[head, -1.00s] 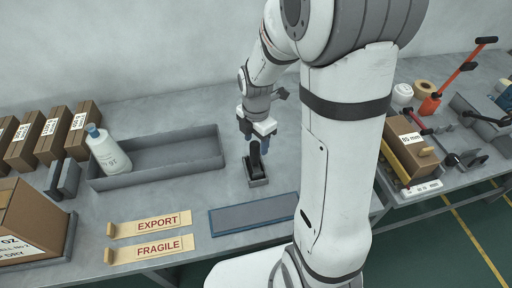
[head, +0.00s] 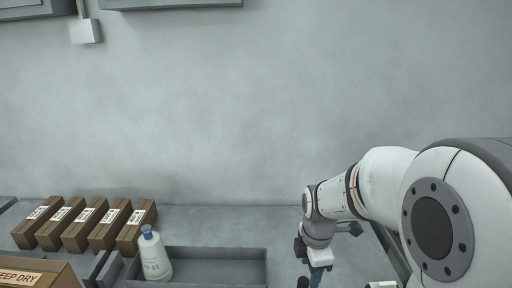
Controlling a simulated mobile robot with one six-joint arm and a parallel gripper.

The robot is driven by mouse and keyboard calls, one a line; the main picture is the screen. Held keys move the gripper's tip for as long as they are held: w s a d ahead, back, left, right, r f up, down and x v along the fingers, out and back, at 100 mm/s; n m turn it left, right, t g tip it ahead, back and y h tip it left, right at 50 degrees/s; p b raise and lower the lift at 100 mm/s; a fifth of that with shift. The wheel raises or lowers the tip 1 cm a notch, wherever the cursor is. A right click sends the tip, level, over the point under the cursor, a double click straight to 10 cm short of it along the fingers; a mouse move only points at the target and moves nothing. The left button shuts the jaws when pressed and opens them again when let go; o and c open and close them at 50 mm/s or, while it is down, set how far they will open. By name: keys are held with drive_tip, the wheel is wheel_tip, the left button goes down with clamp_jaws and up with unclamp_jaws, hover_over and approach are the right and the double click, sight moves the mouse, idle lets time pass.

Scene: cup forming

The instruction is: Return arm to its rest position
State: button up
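My arm fills the right side of the head view, and my gripper (head: 314,278) hangs low at the bottom edge, right of the grey tray. Its fingertips are partly cut off by the frame, so I cannot tell whether it is open or shut.
A white bottle with a blue cap (head: 155,256) leans in the left end of the grey tray (head: 232,252). Several labelled brown boxes (head: 75,228) stand in a row at the left. A larger carton (head: 38,275) is at the lower left.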

drive_tip(key=s+r+m+t, duration=0.1)
drive_tip(key=s+r+m, duration=0.3)
drive_tip(key=m, duration=0.5)
drive_tip(key=s+r+m+t, duration=0.1)
drive_tip(key=s+r+m, duration=0.3)
drive_tip(key=s+m, duration=0.4)
drive_tip(key=shift+s+d+m, duration=0.15)
drive_tip(key=shift+d+m, duration=0.2)
drive_tip(key=shift+m, duration=0.75)
